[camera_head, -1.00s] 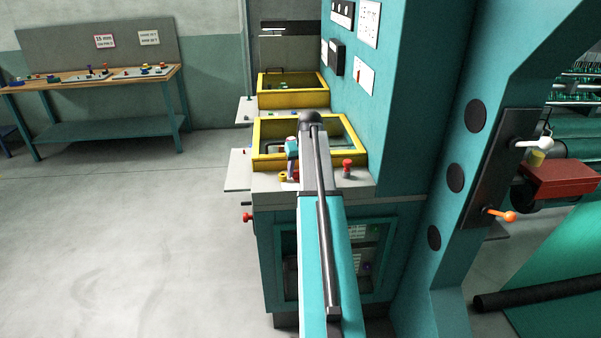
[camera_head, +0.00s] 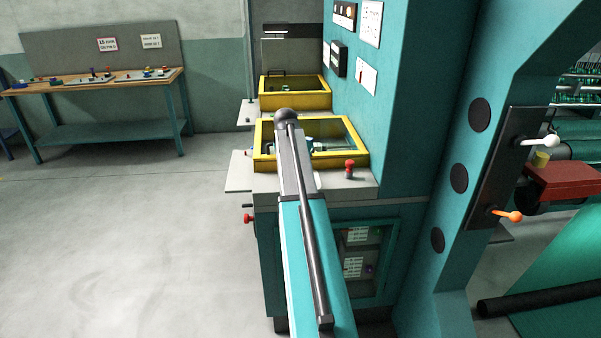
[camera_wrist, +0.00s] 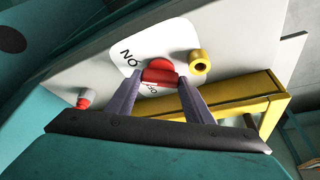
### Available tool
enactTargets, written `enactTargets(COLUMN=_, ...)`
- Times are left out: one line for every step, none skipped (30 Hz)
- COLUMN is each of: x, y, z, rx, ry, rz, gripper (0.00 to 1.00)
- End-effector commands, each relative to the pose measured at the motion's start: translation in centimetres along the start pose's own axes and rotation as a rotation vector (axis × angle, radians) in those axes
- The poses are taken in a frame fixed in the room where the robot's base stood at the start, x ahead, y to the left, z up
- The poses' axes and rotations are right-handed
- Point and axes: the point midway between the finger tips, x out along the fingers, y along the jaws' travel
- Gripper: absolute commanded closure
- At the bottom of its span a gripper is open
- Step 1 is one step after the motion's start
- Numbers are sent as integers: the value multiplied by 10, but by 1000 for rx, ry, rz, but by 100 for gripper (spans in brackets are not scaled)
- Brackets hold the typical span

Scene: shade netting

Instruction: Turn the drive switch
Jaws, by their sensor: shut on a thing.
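The drive switch is a red knob (camera_wrist: 160,67) on a white label plate (camera_wrist: 126,62) in the wrist view. The plate carries black lettering, partly covered by the knob and fingers. My gripper (camera_wrist: 160,79) has its two purple-grey fingers on either side of the knob and is shut on it. In the head view my arm hides the switch and my fingers.
A yellow ring-shaped part (camera_wrist: 199,62) stands close beside the knob. A red button (camera_head: 349,167) sits at the console's right; a red-topped button (camera_wrist: 84,98) also shows in the wrist view. The yellow-framed window (camera_head: 262,140) lies behind the switch area.

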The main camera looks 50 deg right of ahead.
Motion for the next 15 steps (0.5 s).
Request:
enactTargets(x=1, y=-2, z=-1, rx=29, ry=1, rz=12, gripper=76)
enactTargets(x=1, y=-2, z=-1, rx=48, ry=1, rz=20, gripper=76)
enactTargets(x=0, y=-2, z=-1, rx=72, ry=0, rz=30, gripper=76)
enactTargets(x=0, y=-2, z=-1, rx=89, ry=0, rz=38, gripper=76)
enactTargets(x=0, y=-2, z=-1, rx=104, ry=0, rz=44, gripper=76)
enactTargets(x=0, y=-3, z=-1, rx=124, ry=0, rz=51, gripper=76)
enactTargets(x=0, y=-3, z=-1, rx=137, ry=0, rz=56, gripper=76)
enactTargets(x=0, y=-3, z=-1, rx=150, ry=0, rz=62, gripper=76)
enactTargets(x=0, y=-2, z=-1, rx=164, ry=0, rz=68, gripper=76)
enactTargets(x=0, y=-2, z=-1, rx=175, ry=0, rz=72, gripper=76)
enactTargets(x=0, y=-2, z=-1, rx=183, ry=0, rz=76, gripper=76)
enactTargets(x=0, y=-2, z=-1, rx=193, ry=0, rz=80, gripper=76)
enactTargets(x=0, y=-2, z=-1, rx=200, ry=0, rz=82, gripper=76)
enactTargets(x=0, y=-2, z=-1, rx=205, ry=0, rz=84, gripper=76)
enactTargets(x=0, y=-2, z=-1, rx=210, ry=0, rz=86, gripper=76)
